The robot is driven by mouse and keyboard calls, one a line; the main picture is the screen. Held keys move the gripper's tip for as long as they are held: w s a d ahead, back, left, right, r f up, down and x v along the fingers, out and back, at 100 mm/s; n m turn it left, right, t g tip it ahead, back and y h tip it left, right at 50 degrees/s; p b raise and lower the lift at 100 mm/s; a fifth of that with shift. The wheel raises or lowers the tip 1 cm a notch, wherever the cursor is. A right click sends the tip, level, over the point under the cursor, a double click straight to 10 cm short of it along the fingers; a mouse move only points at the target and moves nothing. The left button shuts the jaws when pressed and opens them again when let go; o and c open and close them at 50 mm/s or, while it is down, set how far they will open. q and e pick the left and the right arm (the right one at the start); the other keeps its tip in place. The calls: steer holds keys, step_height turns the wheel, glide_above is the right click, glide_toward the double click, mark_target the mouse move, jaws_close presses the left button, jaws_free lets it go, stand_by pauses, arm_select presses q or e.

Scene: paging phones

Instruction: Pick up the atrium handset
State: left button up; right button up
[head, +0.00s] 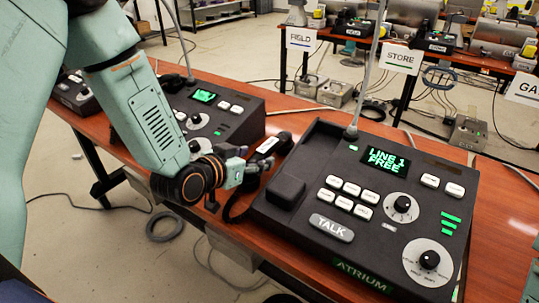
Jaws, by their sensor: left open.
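The atrium phone console (375,245) is a black desk unit on the wooden table. It has a green "ATRIUM" label and a lit display (384,159) reading "LINE 1 FREE". The black atrium handset (279,144) lies along the console's left side, with a white label near its far end. My left gripper (240,168) is open over the handset's middle and hides part of it. I cannot tell whether the fingers touch it. A raised black block (286,191) on the console's left side is bare. My right gripper is not in view.
A second black console (215,108) with a green display stands to the left, behind my left arm. Cables lie on the floor.

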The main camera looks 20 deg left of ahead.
mark_target(268, 150)
arm_select(q)
steer(key=x, duration=0.1)
steer(key=b+x, duration=0.1)
steer(key=x, duration=0.3)
steer(key=shift+w+d+r+b, duration=0.25)
steer(key=shift+d+r+b, duration=0.05)
steer(key=shift+b, duration=0.05)
steer(key=shift+w+a+f, duration=0.1)
steer(key=shift+w+f, duration=0.05)
steer(key=shift+w, duration=0.25)
steer(key=shift+s, duration=0.1)
steer(key=c, duration=0.8)
jaws_close()
